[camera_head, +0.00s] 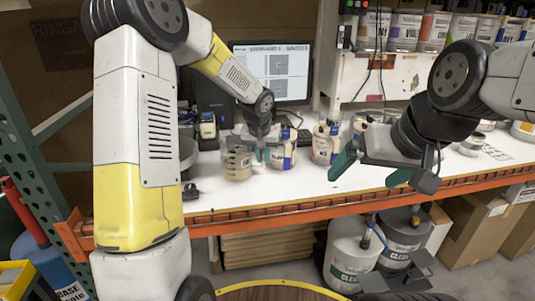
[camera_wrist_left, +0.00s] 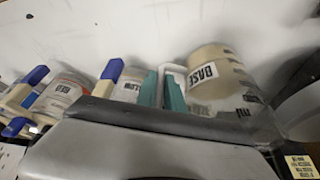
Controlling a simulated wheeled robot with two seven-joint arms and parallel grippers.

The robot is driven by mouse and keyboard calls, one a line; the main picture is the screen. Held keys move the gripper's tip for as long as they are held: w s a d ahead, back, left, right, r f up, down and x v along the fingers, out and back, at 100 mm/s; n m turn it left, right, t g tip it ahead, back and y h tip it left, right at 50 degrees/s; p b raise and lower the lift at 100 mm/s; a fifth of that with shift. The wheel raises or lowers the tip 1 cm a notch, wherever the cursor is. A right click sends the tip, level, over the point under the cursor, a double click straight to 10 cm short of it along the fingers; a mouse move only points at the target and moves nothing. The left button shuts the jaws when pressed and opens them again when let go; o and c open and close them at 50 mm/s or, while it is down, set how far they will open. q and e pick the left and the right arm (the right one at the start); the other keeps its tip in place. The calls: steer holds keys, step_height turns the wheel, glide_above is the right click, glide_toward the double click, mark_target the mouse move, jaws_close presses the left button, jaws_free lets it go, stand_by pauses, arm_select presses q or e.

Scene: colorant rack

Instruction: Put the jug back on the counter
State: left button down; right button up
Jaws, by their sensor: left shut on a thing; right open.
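The jug (camera_head: 236,166) is a translucent beige measuring vessel with dark marks, upright at the counter's left part. In the left wrist view the jug (camera_wrist_left: 228,88) has a BASE label. My left gripper (camera_head: 262,155) is at the jug's right side in the head view. Its teal fingers (camera_wrist_left: 162,88) are shut on the jug's pale handle. The jug's base is at or just above the white counter (camera_head: 300,188); I cannot tell whether it touches. My right gripper (camera_head: 371,171) is open and empty, over the counter's front part further right.
A monitor (camera_head: 275,72) stands behind. A small dark object (camera_head: 190,191) lies left of the jug. The counter's orange front beam (camera_head: 300,208) borders it.

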arm_select(q)
steer(key=shift+f, duration=0.3)
steer(key=c, duration=1.5)
jaws_free()
steer(key=shift+f, duration=0.1)
steer(key=shift+o, duration=0.2)
steer(key=v, duration=1.2)
steer(key=s+a+r+h, duration=0.1)
steer(key=s+a+r, duration=0.1)
steer(key=s, duration=1.1)
steer(key=s+a+r+t, duration=0.1)
steer(key=s+a+r, duration=0.2)
steer(key=s, duration=1.1)
steer(key=shift+a+r+t+h, duration=0.2)
steer(key=shift+a+t+h, duration=0.1)
steer(key=shift+h, duration=0.1)
